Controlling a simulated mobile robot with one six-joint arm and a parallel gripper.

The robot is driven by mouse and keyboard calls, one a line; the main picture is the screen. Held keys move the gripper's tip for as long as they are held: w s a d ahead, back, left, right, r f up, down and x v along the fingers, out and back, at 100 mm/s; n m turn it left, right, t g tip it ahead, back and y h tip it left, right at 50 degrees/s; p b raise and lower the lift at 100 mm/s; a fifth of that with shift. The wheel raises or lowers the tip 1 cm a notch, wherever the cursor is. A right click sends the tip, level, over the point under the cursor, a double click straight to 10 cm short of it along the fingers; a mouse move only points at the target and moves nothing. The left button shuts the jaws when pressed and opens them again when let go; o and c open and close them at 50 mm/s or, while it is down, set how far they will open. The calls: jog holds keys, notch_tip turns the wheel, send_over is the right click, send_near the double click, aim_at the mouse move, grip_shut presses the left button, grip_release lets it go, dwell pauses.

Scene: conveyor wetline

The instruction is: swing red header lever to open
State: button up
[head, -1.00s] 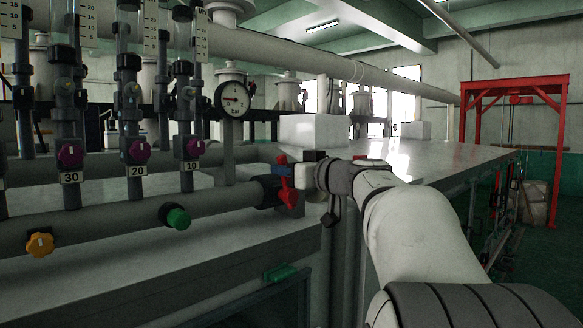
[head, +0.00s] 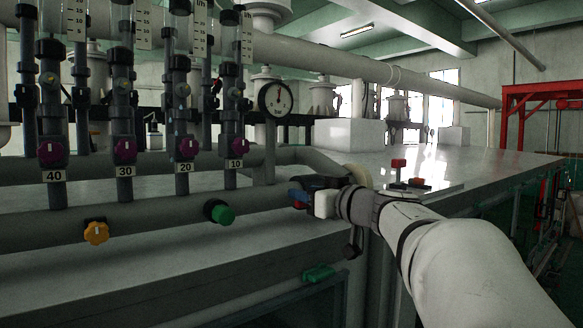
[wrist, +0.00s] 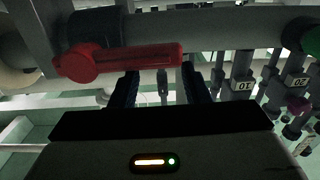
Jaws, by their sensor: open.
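The red header lever (wrist: 125,60) shows large in the wrist view. Its handle lies roughly parallel to the grey header pipe (wrist: 190,30). In the head view the lever is hidden behind my gripper (head: 300,197), which is at the right end of the header pipe (head: 150,215). In the wrist view my gripper (wrist: 160,88) has its dark blue fingers apart with nothing held between them. The fingertips are just below the lever handle in the picture; I cannot tell whether they touch it.
A pressure gauge (head: 276,97) stands above the pipe, its needle pointing up. A yellow knob (head: 96,231) and a green knob (head: 220,212) are on the header. Several flow tubes with purple knobs (head: 186,148) stand left. Red-topped parts (head: 398,163) lie on the worktop.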

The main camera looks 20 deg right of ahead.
jog(key=shift+w+d+p+v, duration=0.2)
jog(key=shift+d+p+v, duration=0.6)
jog(key=shift+v, duration=2.7)
jog(key=s+f+m+g+h+b, duration=0.35)
jog(key=f+m+h, duration=0.5)
jog(key=f, duration=0.95)
jog(key=s+a+f+n+g+y+b, duration=0.1)
jog(key=s+a+f+n+g, duration=0.1)
jog(key=s+a+f+g, duration=0.3)
jog(key=s+a+f+n+g+y+b, duration=0.1)
jog(key=s+a+f+g, duration=0.4)
jog(key=s+f, duration=0.7)
notch_tip(320, 180, down, 4)
jog(key=shift+a+r+n+b, duration=0.25)
jog(key=shift+a+n+b, duration=0.4)
jog(key=shift+a, duration=0.55)
